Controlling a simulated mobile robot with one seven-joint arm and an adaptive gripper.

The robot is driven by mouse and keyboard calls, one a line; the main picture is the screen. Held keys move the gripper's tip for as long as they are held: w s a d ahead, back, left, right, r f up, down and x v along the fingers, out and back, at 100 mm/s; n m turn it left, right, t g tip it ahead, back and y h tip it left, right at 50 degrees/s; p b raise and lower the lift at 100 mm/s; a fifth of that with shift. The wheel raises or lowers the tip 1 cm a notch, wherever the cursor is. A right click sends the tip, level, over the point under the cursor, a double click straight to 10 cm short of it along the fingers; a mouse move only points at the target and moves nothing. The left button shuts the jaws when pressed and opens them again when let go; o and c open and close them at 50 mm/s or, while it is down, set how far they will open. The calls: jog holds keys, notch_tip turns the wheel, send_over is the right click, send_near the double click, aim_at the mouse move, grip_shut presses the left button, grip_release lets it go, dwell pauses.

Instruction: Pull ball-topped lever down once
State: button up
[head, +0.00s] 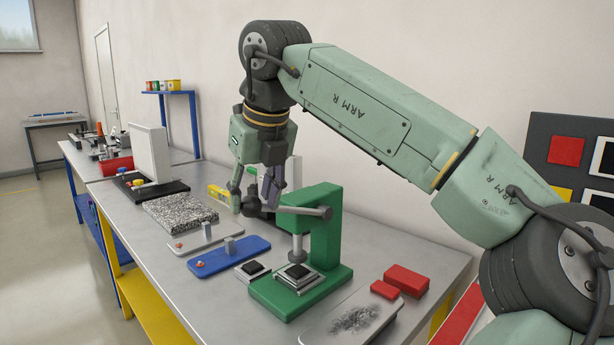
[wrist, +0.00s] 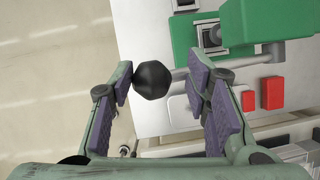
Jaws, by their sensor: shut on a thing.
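The green press (head: 322,240) stands on the bench, and its grey lever (head: 300,210) runs out to the left, roughly level. The lever's black ball (wrist: 153,80) shows clearly in the wrist view, between my finger pads. My gripper (head: 254,193) reaches down from above at the lever's ball end and is shut on the ball-topped lever. In the wrist view my gripper (wrist: 160,72) has its left pad against the ball; the right pad is by the lever rod. In the head view the fingers partly hide the ball.
A stacked block (head: 298,276) lies on the press base under the ram. A blue plate (head: 230,257), a speckled slab (head: 180,211) and a white board (head: 148,153) lie or stand to the left. Red blocks (head: 406,280) and a smudged plate (head: 352,318) are at the right.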

jog(key=shift+o, duration=0.4)
jog(key=shift+s+a+f+b, duration=0.1)
jog(key=shift+f+b, duration=0.7)
jog(key=shift+f, duration=0.45)
jog(key=shift+s+a+f+b, duration=0.1)
jog(key=shift+f+b, duration=0.7)
jog(key=shift+f, duration=0.45)
jog(key=shift+c, duration=0.5)
jog(key=shift+f+b, duration=0.6)
jog(key=shift+f, duration=0.3)
grip_shut()
jog(key=shift+w+d+f+b, duration=0.15)
jog(key=shift+d+f+b, duration=0.15)
jog(key=shift+f, duration=0.35)
jog(key=shift+o, duration=1.5)
grip_release()
jog(key=shift+s+a+r, duration=0.1)
jog(key=shift+s+a, duration=0.1)
jog(key=shift+a, duration=0.15)
jog(key=shift+r, duration=0.1)
